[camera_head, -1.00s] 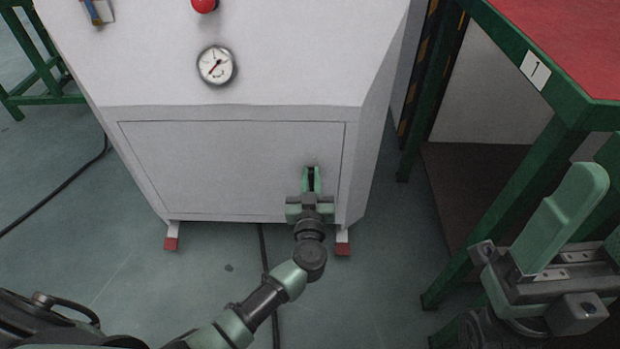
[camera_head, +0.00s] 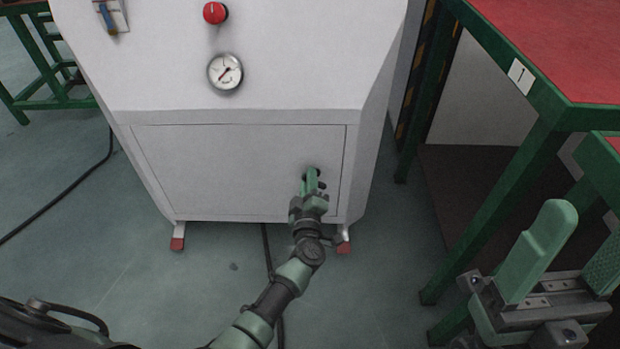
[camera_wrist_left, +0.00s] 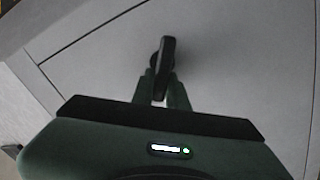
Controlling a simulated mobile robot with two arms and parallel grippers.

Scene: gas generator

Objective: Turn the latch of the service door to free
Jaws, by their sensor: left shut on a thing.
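The service door (camera_head: 220,175) is the pale panel low on the front of the grey cabinet, and its outline is closed. The latch (camera_wrist_left: 166,55) is a small dark handle on the door, seen in the left wrist view between my fingers. My left gripper (camera_head: 312,178) is at the right part of the door, shut on the latch; it also shows in the left wrist view (camera_wrist_left: 161,90). In the head view the gripper hides most of the latch. My right gripper (camera_head: 540,260) is at the lower right, away from the door, with its fingers spread.
A green table with a red top (camera_head: 560,50) stands at the right, close to my right gripper. A black cable (camera_head: 75,205) lies on the floor at the left.

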